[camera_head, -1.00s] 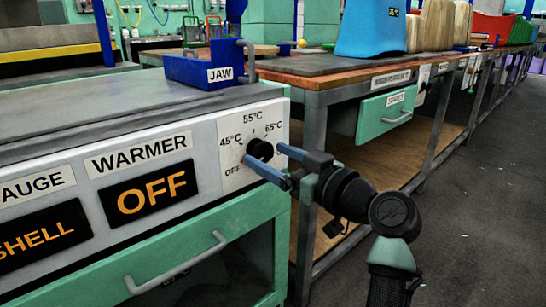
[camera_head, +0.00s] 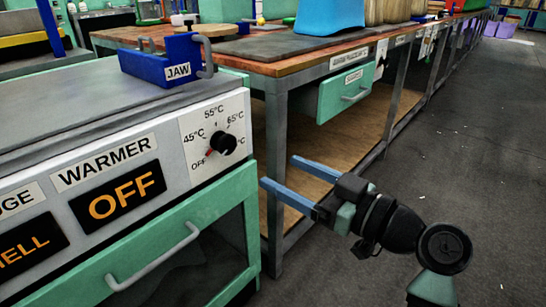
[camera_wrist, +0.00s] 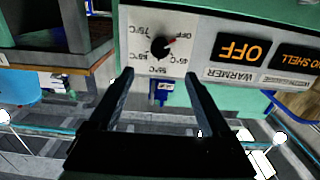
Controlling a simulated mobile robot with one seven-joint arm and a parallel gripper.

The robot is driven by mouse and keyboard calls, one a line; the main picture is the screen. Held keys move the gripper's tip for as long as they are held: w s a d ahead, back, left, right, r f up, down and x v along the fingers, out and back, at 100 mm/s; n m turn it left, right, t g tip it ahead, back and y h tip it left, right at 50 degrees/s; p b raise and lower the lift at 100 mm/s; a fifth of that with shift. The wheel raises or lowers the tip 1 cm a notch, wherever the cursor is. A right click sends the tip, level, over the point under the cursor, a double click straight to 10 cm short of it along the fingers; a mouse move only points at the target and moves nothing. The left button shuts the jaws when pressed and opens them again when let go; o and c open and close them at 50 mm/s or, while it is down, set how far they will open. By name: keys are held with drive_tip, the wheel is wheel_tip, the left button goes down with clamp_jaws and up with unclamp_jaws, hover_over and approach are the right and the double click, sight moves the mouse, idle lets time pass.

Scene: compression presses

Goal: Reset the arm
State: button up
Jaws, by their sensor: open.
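My gripper (camera_head: 288,183) is open and empty, with its two blue fingers apart in the air to the lower right of the warmer's dial. The black dial knob (camera_head: 223,143) sits on a white plate, with its red mark toward OFF. The warmer's display (camera_head: 117,196) reads OFF in orange. In the wrist view, the picture is upside down. There the knob (camera_wrist: 160,50) shows beyond the fingers (camera_wrist: 157,95), with a clear gap between them and nothing held.
A blue tray labelled JAW (camera_head: 160,62) stands on top of the warmer. A green door with a grey handle (camera_head: 155,258) lies below the panel. A long bench with a green drawer (camera_head: 345,92) stands behind my gripper. Open grey floor (camera_head: 440,160) lies to the right.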

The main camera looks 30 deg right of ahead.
drive_tip(key=shift+s, duration=0.2)
idle(0.4)
drive_tip(key=w+a+r+m+t+h+p, duration=0.1)
drive_tip(key=w+a+r+p, duration=0.2)
drive_tip(key=r, duration=0.5)
drive_tip(key=a+r+t+h+p, duration=0.1)
drive_tip(key=a+r+h+p, duration=0.15)
drive_tip(key=a+r, duration=0.45)
drive_tip(key=w+a+r+m+t+h+p, duration=0.1)
drive_tip(key=w+a+r+t+p, duration=0.2)
drive_tip(key=r, duration=0.6)
drive_tip(key=s+a+r+m+t+p, duration=0.1)
drive_tip(key=s+a+r+t+p, duration=0.2)
drive_tip(key=r, duration=0.4)
drive_tip(key=s+a+r+h+p, duration=0.1)
drive_tip(key=s+a+r, duration=0.3)
drive_tip(key=s+r, duration=0.15)
drive_tip(key=s+a+r+m+t+p, duration=0.1)
drive_tip(key=s+a+r+t+p, duration=0.2)
drive_tip(key=r, duration=0.5)
wheel_tip(320, 180, up, 38)
drive_tip(key=s+p, duration=0.2)
drive_tip(key=p, duration=3.4)
drive_tip(key=shift+s+a+r+g+h+p, duration=0.25)
drive_tip(key=shift+s+a+g+h+p, duration=0.05)
drive_tip(key=shift+s+a+h+p, duration=0.1)
